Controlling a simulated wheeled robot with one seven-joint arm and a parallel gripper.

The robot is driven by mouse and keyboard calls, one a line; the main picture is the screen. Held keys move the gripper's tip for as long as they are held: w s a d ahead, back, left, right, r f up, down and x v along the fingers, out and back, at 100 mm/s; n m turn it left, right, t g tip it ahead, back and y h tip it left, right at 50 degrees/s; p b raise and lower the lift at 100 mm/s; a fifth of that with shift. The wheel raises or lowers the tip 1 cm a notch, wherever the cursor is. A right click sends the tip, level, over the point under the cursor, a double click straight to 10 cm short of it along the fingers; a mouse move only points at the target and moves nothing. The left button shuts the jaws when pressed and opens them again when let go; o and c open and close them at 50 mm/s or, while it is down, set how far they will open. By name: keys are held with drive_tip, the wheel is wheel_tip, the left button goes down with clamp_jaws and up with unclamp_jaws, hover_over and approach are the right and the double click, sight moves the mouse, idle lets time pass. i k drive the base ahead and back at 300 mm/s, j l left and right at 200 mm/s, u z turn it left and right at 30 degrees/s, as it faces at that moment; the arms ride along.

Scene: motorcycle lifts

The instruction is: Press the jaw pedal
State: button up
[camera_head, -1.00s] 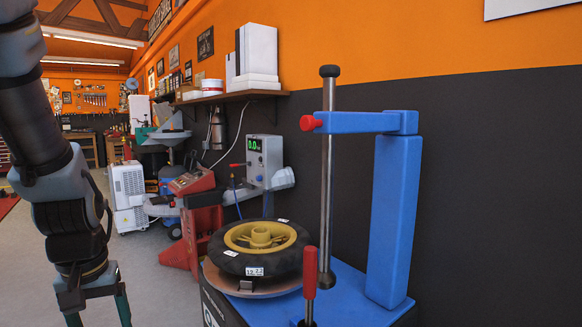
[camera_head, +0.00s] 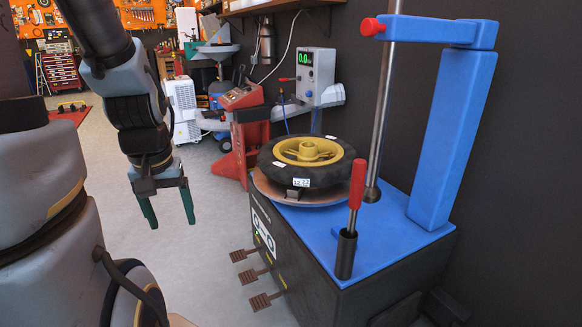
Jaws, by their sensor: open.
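A blue and black tyre changer (camera_head: 330,262) stands at the right. Several brown pedals stick out low from its left side: a far one (camera_head: 243,254), a middle one (camera_head: 253,275) and a near one (camera_head: 265,300). I cannot read any label that tells which is the jaw pedal. My gripper (camera_head: 170,222) hangs open and empty, fingers pointing down, to the left of the pedals and above the floor. It touches nothing.
A tyre with a yellow rim (camera_head: 306,155) lies on the machine's turntable. A red-handled lever (camera_head: 357,185) and a blue column (camera_head: 453,135) rise from the machine. A red machine (camera_head: 243,130) and a white unit (camera_head: 183,108) stand behind. The grey floor (camera_head: 205,275) left of the pedals is clear.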

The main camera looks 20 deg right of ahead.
sight(239, 256)
drive_tip(key=i+u, duration=0.15)
drive_tip(key=i, duration=0.35)
drive_tip(key=i+l+u, duration=0.2)
drive_tip(key=i, duration=0.25)
drive_tip(key=i+l+u, duration=0.15)
drive_tip(key=i, duration=0.35)
